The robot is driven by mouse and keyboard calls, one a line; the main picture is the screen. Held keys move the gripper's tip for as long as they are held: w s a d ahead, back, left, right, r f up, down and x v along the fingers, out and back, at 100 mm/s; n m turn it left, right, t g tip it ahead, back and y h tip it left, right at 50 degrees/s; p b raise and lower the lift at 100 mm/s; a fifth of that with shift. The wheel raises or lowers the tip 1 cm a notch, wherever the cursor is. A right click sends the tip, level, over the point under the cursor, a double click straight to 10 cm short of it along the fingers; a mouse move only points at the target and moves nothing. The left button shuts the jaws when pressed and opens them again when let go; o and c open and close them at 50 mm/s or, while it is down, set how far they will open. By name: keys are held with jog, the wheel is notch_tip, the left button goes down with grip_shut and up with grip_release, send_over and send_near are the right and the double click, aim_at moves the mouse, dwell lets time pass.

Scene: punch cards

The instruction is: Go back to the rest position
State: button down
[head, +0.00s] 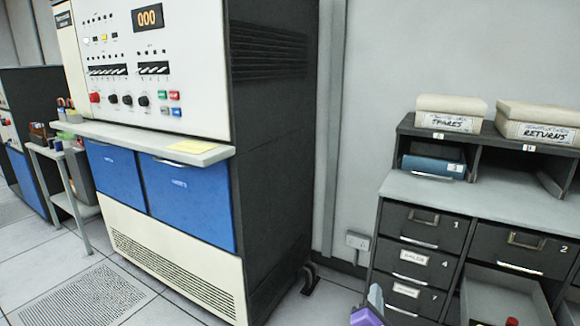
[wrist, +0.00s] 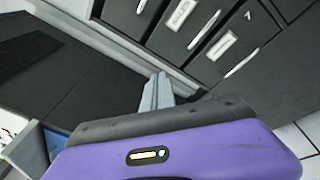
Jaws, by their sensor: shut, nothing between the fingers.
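My gripper (head: 375,295) shows at the bottom edge of the head view, in front of the grey drawer cabinet (head: 385,262). Only its grey fingertips and part of its purple body are in that view. In the wrist view, the grey fingers of my gripper (wrist: 157,88) are together with nothing held between them. The purple wrist housing fills the bottom of that view. The fingers point toward the gap between the dark machine side and the labelled drawers. Most of my arm is out of the head view.
The cabinet has an open drawer (head: 505,297) at lower right, with a red item (head: 512,321) near it. Boxes marked SPARES (head: 450,113) and RETURNS (head: 540,122) sit on top. A large computer (head: 160,90) with a shelf (head: 150,146) stands left. The tiled floor (head: 45,265) is clear at left.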

jog(key=s+a+f+m+y, duration=0.25)
jog(key=s+m, duration=0.35)
jog(key=s, duration=0.5)
jog(key=s+a+f+m+y, duration=0.1)
jog(key=s+a+m+y, duration=0.25)
jog(key=s+m, duration=0.55)
jog(key=s+d+r+m+g, duration=0.1)
jog(key=s+r+m, duration=0.15)
jog(key=s, duration=0.85)
jog(key=s+d+r+m, duration=0.2)
jog(key=s+m, duration=0.1)
jog(key=s, duration=0.9)
jog(key=s+d+r+m+g, duration=0.1)
jog(key=s+r+m, duration=0.2)
jog(key=s, duration=0.8)
notch_tip(320, 180, up, 15)
jog(key=p, duration=1.5)
jog(key=shift+a+h, duration=0.15)
jog(key=shift+h, duration=0.15)
